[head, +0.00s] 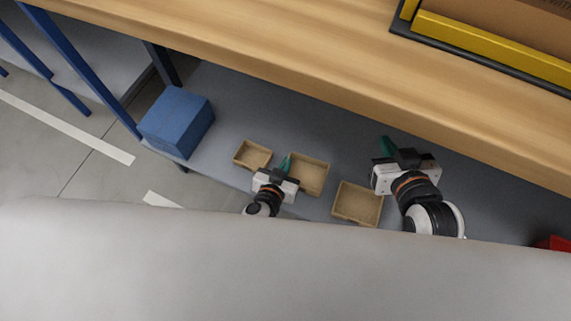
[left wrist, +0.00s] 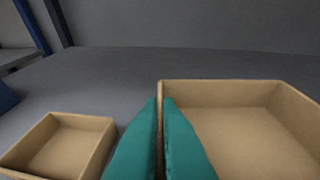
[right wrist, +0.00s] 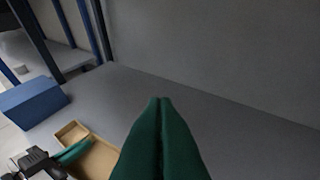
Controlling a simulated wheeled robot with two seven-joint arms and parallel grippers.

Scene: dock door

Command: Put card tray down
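Three tan open card trays are on the grey lower shelf: a small left tray (head: 241,160), a middle tray (head: 320,187) and a right tray (head: 357,222). My left gripper (head: 286,160) is at the left wall of the middle tray. In the left wrist view its teal fingers (left wrist: 160,105) are nearly together, with that tray's wall (left wrist: 220,83) running in between them. The tray looks level and empty; I cannot tell whether it touches the shelf. My right gripper (head: 385,145) is to the right of the trays; its fingers (right wrist: 161,102) are shut with nothing between them.
A blue box (head: 176,122) stands at the left end of the lower shelf (head: 235,105). The wooden upper top (head: 300,50) overhangs the shelf's back. Blue posts (head: 85,70) stand at the left. A red object (head: 552,243) is at the far right. Bare shelf lies behind the trays.

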